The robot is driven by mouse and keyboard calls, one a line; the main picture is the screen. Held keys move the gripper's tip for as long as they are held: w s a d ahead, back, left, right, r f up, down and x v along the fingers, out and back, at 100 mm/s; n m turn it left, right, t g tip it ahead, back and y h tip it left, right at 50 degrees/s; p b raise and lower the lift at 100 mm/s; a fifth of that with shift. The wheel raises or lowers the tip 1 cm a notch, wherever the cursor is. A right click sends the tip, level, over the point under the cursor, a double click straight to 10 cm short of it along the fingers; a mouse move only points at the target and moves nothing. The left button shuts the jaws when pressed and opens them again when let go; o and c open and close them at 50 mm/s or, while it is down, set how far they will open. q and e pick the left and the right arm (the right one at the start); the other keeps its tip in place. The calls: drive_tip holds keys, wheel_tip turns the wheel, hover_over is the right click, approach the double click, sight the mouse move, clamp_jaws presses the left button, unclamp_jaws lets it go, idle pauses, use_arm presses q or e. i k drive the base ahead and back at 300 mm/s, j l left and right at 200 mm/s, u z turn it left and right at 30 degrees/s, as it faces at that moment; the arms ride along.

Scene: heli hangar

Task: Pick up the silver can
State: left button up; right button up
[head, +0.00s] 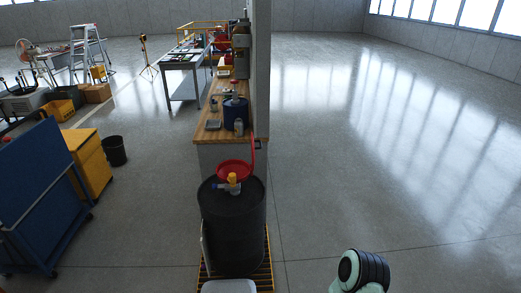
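A small silver-grey can-like object (239,127) stands on the wooden-topped workbench (207,135), in front of a dark blue container (235,112). It is too small in the head view to make out any label. Neither of my grippers is in view. A pale green and black part of my own arm shows at the bottom right, well apart from the bench.
A black drum (233,225) with a red top tray (234,170) stands on a yellow-slatted pallet at the bench's near end. A blue cart (35,195), yellow cabinet (88,160) and black bin (115,151) stand left. Floor right is clear.

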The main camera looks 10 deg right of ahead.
sight(239, 125)
drive_tip(key=i+l, duration=0.1)
drive_tip(key=l, duration=0.45)
drive_tip(key=i+l+u, duration=0.1)
drive_tip(key=l, duration=1.05)
drive_tip(key=i+l+u, duration=0.1)
drive_tip(key=u, duration=1.15)
drive_tip(key=i+l+u, duration=0.1)
drive_tip(key=l+u, duration=0.75)
drive_tip(key=l, duration=0.2)
drive_tip(key=l+u, duration=0.25)
drive_tip(key=l, duration=0.3)
drive_tip(key=k+l+u, duration=0.25)
drive_tip(key=l, duration=0.25)
drive_tip(key=k+l, duration=0.1)
drive_tip(key=l, duration=0.8)
drive_tip(key=k+l+u, duration=0.1)
drive_tip(key=l, duration=0.3)
drive_tip(key=k+l, duration=0.15)
drive_tip(key=l, duration=0.75)
drive_tip(key=k+u, duration=0.05)
